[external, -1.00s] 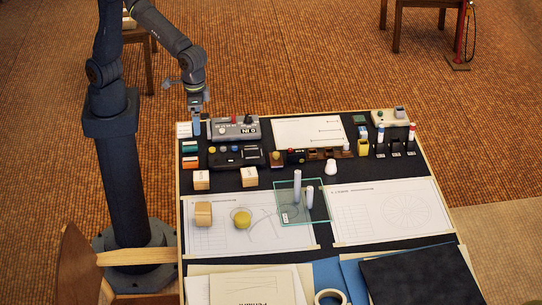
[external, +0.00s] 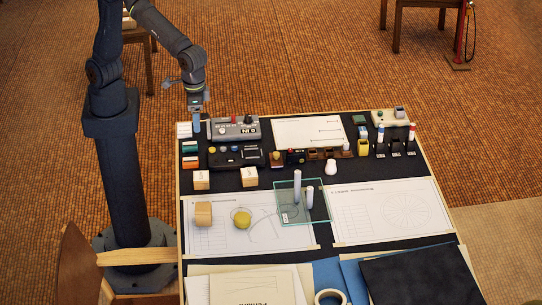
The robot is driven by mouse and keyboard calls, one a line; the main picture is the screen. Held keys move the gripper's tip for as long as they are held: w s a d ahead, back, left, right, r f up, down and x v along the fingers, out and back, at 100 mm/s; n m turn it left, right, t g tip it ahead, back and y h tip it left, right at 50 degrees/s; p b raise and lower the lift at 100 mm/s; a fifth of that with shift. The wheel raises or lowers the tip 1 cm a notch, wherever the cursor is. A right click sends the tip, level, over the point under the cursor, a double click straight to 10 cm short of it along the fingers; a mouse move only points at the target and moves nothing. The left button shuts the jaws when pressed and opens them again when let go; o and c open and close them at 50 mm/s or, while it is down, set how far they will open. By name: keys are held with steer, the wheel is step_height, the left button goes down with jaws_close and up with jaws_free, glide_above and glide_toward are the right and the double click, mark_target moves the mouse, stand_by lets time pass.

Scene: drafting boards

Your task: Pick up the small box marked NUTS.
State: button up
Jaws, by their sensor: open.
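My gripper (external: 196,126) is open and points down at the back left corner of the board, close to a small white box (external: 184,130). Below that box in the picture, a green-and-white box (external: 190,147) and an orange-and-white box (external: 190,162) stand in the same column along the left edge. Two cream boxes with small dark labels, one on the left (external: 201,181) and one on the right (external: 250,178), sit farther forward. The lettering on all these boxes is too small to read, so I cannot tell which is marked NUTS. Nothing shows between the fingers.
A grey device with knobs (external: 235,129) stands just right of my gripper, with a black device (external: 236,156) in front of it. A tan block (external: 203,214), a yellow ball (external: 242,219) and a glass plate (external: 290,214) with white cylinders are farther forward.

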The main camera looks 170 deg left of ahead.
steer(key=shift+f, duration=0.1)
glide_above(203, 175)
step_height(203, 175, down, 18)
steer(key=shift+s+a+f, duration=0.1)
steer(key=shift+s+a, duration=0.05)
steer(key=shift+w+d+f, duration=0.1)
steer(key=shift+f, duration=1.4)
steer(key=shift+w+d+f, duration=0.1)
steer(key=shift+f, duration=1.4)
steer(key=c, duration=1.1)
steer(key=shift+r, duration=0.1)
